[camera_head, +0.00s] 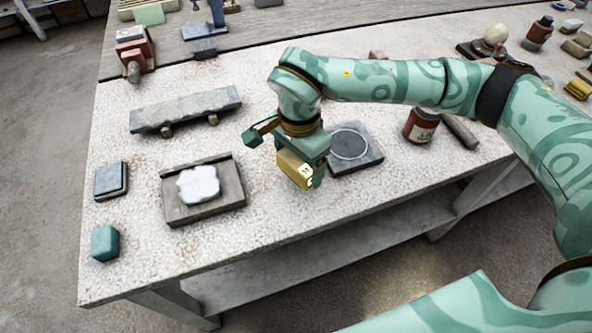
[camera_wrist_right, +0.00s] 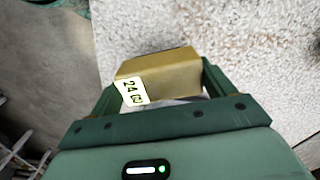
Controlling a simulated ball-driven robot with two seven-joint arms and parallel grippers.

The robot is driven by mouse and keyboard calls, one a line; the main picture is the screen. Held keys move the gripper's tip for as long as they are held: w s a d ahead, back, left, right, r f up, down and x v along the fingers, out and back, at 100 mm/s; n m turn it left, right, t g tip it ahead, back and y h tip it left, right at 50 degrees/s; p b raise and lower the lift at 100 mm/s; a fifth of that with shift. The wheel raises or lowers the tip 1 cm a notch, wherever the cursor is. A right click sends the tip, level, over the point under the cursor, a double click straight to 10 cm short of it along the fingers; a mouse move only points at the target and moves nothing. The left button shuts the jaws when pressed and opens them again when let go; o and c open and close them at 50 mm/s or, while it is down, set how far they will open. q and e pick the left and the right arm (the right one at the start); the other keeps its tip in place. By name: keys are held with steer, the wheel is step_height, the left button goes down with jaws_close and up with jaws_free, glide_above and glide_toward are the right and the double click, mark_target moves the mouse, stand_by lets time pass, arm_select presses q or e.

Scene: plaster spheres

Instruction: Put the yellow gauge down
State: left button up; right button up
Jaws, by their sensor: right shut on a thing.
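The yellow gauge (camera_head: 291,166) is a small dull-yellow block with a pale label at one end. My right gripper (camera_head: 303,173) is shut on it, over the front half of the table (camera_head: 270,222). In the right wrist view the gauge (camera_wrist_right: 165,72) sits between the two green fingers (camera_wrist_right: 160,88), and its label shows the marking "24". The speckled table top shows beyond it. I cannot tell whether the gauge touches the table. My left gripper is not in view.
A dark square plate with a pale ring (camera_head: 366,159) lies just right of the gripper. A grey tray holding a white lump (camera_head: 199,185) is to the left. A teal block (camera_head: 105,243) stands near the left edge. A brown jar (camera_head: 421,125) stands further right.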

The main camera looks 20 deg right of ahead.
mark_target(296, 172)
steer(key=f, duration=0.1)
steer(key=f+b, duration=0.1)
steer(key=f, duration=0.2)
steer(key=shift+w+a, duration=0.1)
steer(key=shift+w, duration=0.2)
steer(key=shift+r, duration=0.1)
steer(key=o, duration=0.8)
step_height(296, 172, up, 12)
steer(key=p, duration=0.3)
